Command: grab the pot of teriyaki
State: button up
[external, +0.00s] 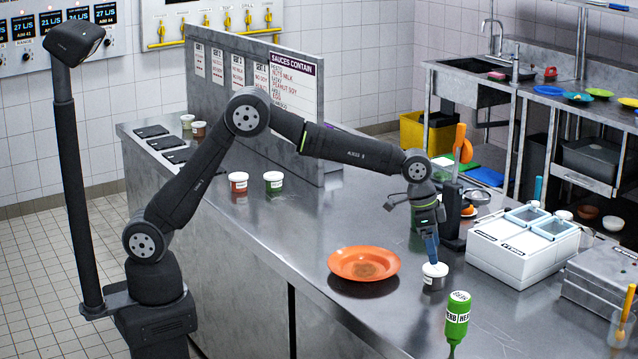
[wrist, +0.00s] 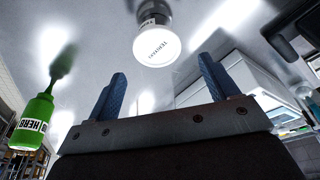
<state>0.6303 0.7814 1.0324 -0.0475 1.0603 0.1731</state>
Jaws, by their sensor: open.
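A small pot with a white lid and a dark body (external: 435,271) stands on the steel counter, right of the orange plate. In the wrist view its round lid (wrist: 158,46) faces me, with small dark lettering too blurred to read surely as teriyaki. My gripper (external: 431,250) points down just above this pot in the external view. In the wrist view my gripper (wrist: 162,80) is open, its two blue fingers apart with nothing between them. The lid lies beyond the fingertips, roughly centred between them.
A green herb bottle (external: 457,317) stands close in front of the pot. The orange plate (external: 348,264) lies to its left. A red-brown pot (external: 239,182) and a green pot (external: 273,182) stand by the sauce sign (external: 292,85).

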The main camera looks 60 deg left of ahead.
aim_at(435, 267)
jog(key=shift+s+x, duration=0.15)
jog(key=shift+x, duration=1.5)
jog(key=shift+s+x, duration=0.15)
jog(key=shift+x, duration=1.55)
jog(key=shift+a, duration=0.15)
jog(key=c, duration=1)
